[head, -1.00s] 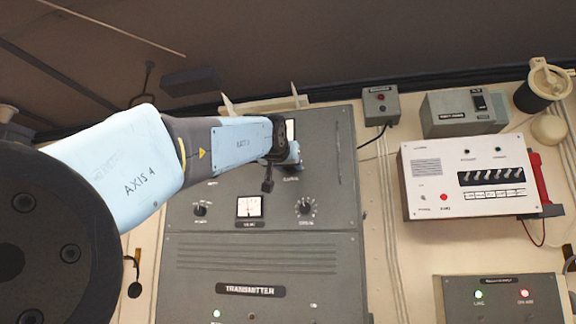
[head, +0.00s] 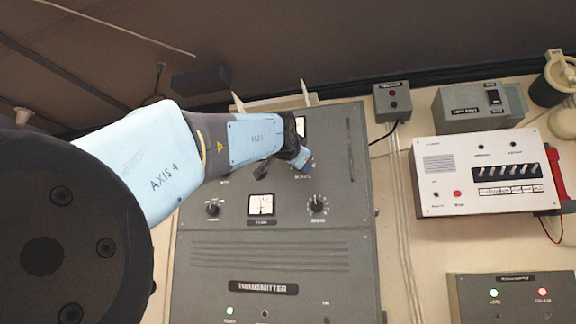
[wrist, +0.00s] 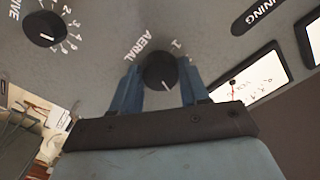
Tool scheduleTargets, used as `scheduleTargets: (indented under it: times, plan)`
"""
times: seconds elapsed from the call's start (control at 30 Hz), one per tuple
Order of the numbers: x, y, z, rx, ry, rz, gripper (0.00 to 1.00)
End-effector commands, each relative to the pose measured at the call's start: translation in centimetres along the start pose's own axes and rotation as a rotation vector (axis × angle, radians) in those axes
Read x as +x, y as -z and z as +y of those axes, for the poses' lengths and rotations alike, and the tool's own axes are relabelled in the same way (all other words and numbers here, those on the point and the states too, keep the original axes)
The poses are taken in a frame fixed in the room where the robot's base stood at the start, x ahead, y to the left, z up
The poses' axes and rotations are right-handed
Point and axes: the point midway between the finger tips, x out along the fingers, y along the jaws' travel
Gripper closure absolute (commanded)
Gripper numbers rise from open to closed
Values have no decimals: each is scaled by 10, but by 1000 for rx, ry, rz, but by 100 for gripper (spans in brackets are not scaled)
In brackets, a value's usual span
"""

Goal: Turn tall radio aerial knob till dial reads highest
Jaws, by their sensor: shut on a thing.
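The tall grey radio (head: 275,255), labelled TRANSMITTER, stands in the middle of the head view. My gripper (head: 303,158) is at its upper panel and hides the aerial knob there. In the wrist view the black aerial knob (wrist: 160,70), with a white pointer line, sits between the two blue fingers of my gripper (wrist: 161,82), beside the AERIAL label. The fingers are closed on its sides. A white dial with a red needle (wrist: 252,84) is right of the knob, partly cut by the gripper body; its reading is too small to tell.
A second black knob (wrist: 40,28) with numbers is at the wrist view's upper left. Lower on the radio are a small meter (head: 261,205) and a knob (head: 317,204). A white switch box (head: 475,175) and grey boxes are to the right.

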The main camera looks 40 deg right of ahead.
Motion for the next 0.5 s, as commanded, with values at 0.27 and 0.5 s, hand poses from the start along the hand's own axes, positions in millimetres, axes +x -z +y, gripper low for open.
scheduleTargets:
  times: [0.27,0.5]
  plan:
    - [0,-1,0,44,-2,-3,86]
    - [0,-1,1,45,-3,-3,86]
